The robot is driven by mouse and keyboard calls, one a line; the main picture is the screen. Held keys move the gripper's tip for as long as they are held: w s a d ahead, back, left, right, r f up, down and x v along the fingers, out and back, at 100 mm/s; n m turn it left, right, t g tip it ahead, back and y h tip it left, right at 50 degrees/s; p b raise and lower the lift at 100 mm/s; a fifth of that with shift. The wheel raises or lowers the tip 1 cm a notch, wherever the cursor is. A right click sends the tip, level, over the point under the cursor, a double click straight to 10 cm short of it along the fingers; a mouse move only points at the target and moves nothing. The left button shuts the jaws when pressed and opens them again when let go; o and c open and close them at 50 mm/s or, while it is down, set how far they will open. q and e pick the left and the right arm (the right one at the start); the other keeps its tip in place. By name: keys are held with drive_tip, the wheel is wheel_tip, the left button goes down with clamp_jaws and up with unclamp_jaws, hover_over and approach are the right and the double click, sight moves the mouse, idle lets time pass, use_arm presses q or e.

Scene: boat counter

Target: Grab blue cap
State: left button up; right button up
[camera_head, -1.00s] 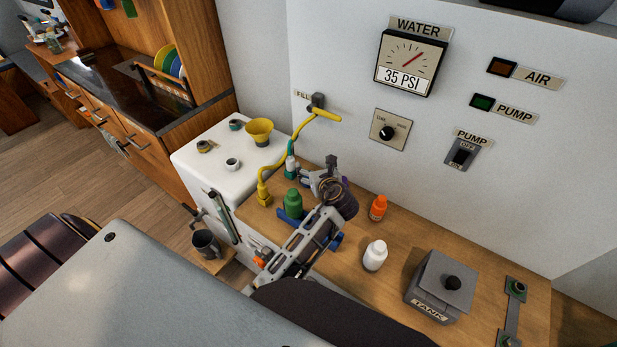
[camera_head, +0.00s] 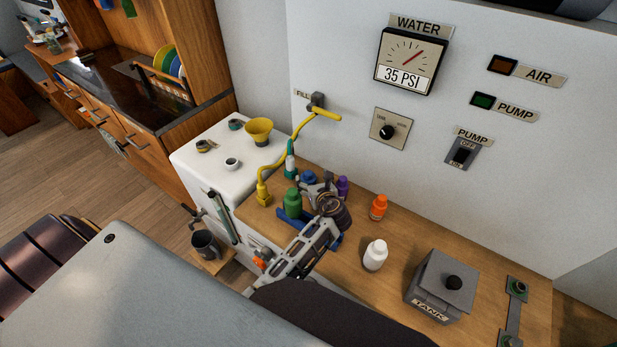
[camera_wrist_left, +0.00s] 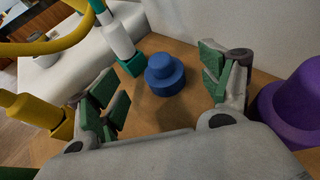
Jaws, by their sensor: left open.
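The blue cap (camera_head: 308,177) stands on the wooden counter, partly behind my left gripper (camera_head: 318,190) in the head view. In the left wrist view the blue cap (camera_wrist_left: 164,75) is a round, stepped piece standing upright. My left gripper (camera_wrist_left: 165,92) is open and empty. Its green-padded fingers are spread to the left and right of the cap, apart from it, with the cap a little beyond the fingertips. My right gripper is not in view.
A purple bottle (camera_wrist_left: 294,100) stands close to the right finger. Orange (camera_head: 378,208) and white (camera_head: 375,256) bottles and a tank box (camera_head: 441,285) stand right.

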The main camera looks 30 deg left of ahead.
sight(309, 175)
use_arm(q)
drive_tip(key=shift+x, duration=3.15)
drive_tip(key=shift+c, duration=0.4)
drive_tip(key=c, duration=1)
